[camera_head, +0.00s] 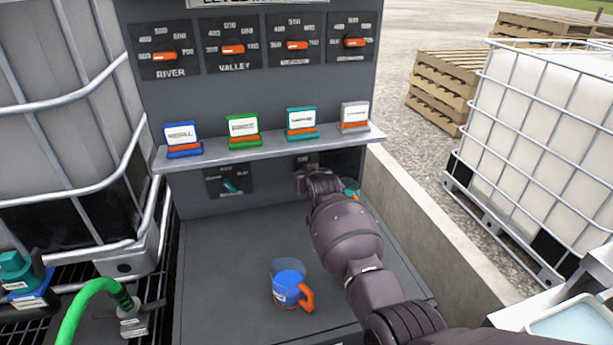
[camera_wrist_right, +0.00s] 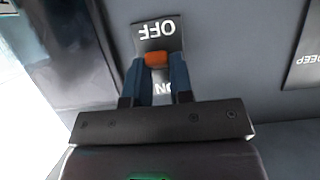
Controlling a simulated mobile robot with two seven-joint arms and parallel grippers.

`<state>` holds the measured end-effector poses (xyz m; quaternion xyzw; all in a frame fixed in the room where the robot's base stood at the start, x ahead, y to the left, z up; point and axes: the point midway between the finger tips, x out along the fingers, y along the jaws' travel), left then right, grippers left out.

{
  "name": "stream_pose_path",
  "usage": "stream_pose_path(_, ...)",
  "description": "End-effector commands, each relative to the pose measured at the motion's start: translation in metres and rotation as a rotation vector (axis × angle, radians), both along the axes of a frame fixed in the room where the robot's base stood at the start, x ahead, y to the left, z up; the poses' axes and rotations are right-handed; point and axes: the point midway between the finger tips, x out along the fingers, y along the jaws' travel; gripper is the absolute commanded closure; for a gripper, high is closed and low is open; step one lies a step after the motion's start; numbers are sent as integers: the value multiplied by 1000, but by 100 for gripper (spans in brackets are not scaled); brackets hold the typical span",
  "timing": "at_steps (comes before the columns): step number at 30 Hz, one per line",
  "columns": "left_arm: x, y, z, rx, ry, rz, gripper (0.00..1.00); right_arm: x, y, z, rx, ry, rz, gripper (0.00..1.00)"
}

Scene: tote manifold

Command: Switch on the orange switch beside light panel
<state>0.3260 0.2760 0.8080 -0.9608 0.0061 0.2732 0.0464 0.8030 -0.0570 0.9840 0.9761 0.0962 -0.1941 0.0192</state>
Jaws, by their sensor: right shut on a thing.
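The orange switch (camera_wrist_right: 157,58) sits on a small dark plate (camera_wrist_right: 158,33) lettered OFF and ON, seen upside down in the right wrist view. My right gripper (camera_wrist_right: 156,72) has its two blue-grey fingers closed around the orange switch, which lies between the two words. Part of the ON lettering is hidden by the fingers. In the head view my right gripper (camera_head: 310,172) reaches under the shelf at the panel's right side and hides the switch. No light panel can be made out clearly. My left gripper is out of view.
A shelf (camera_head: 270,147) with several coloured card holders runs above my right gripper. A dial plate with a teal knob (camera_head: 231,187) is to its left. A blue jug with an orange handle (camera_head: 290,288) stands on the grey deck. Caged white tanks flank the station.

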Motion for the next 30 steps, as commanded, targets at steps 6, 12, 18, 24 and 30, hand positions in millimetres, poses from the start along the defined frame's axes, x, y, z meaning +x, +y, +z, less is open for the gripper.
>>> stream_pose_path(6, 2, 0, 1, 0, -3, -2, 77, 0, 0, 0, 0, 0, 0, 100)
stream_pose_path(12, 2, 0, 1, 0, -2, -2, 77, 0, 0, 0, 0, 0, 0, 100)
stream_pose_path(18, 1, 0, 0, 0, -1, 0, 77, 0, 0, 0, 0, -1, 0, 100)
stream_pose_path(24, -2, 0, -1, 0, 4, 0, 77, 0, 0, 0, 0, -1, 0, 100)
stream_pose_path(30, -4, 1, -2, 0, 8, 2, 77, 0, 0, 0, 0, -1, 0, 65)
